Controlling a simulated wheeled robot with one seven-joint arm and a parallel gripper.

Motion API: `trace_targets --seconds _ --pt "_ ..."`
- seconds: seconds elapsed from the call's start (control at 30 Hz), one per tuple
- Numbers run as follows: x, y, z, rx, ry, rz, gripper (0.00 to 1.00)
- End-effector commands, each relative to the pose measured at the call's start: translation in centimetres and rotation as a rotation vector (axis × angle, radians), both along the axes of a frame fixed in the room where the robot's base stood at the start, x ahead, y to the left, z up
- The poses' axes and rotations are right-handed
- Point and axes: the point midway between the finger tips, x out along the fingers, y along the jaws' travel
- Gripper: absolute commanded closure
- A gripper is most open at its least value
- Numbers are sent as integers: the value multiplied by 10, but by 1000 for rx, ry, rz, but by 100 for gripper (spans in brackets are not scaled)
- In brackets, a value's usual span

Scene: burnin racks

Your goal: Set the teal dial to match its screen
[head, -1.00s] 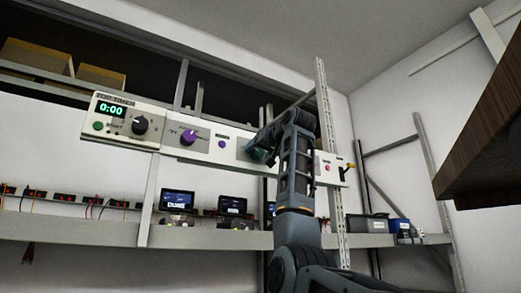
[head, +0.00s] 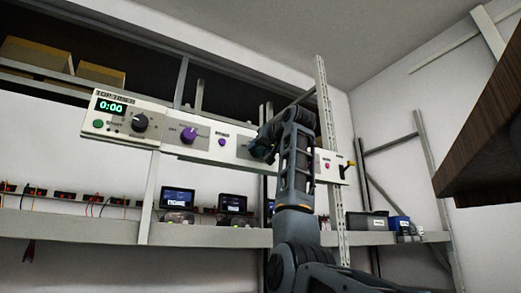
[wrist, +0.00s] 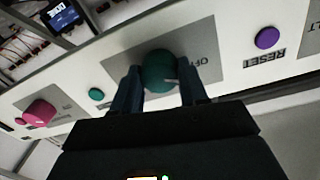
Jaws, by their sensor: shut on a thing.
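The teal dial (wrist: 158,70) is a round knob on a grey plate of the white panel, seen in the wrist view. A pale pointer mark on it points to the right of the picture, towards the letters "OFF". My gripper (wrist: 160,88) is shut on the dial, one finger on each side. In the head view my gripper (head: 264,147) is at the panel and hides the dial. Small dark screens stand on the shelf below, one under the dial's area (head: 232,203); its text is too small to read. A lit screen (wrist: 60,14) shows partly in the wrist view.
The panel also carries a purple dial (head: 189,135), a purple reset button (wrist: 267,38), a small teal button (wrist: 96,94), a pink knob (wrist: 40,113) and a timer box (head: 118,116) reading 0:00. A dark wooden surface (head: 490,135) juts in at right.

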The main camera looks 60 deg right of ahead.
Motion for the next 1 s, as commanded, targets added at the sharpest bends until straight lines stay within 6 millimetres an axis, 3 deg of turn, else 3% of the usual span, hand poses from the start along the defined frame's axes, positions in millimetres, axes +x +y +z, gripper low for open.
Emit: trace_targets --seconds 1.0 --pt "0 0 1 583 -357 0 87"
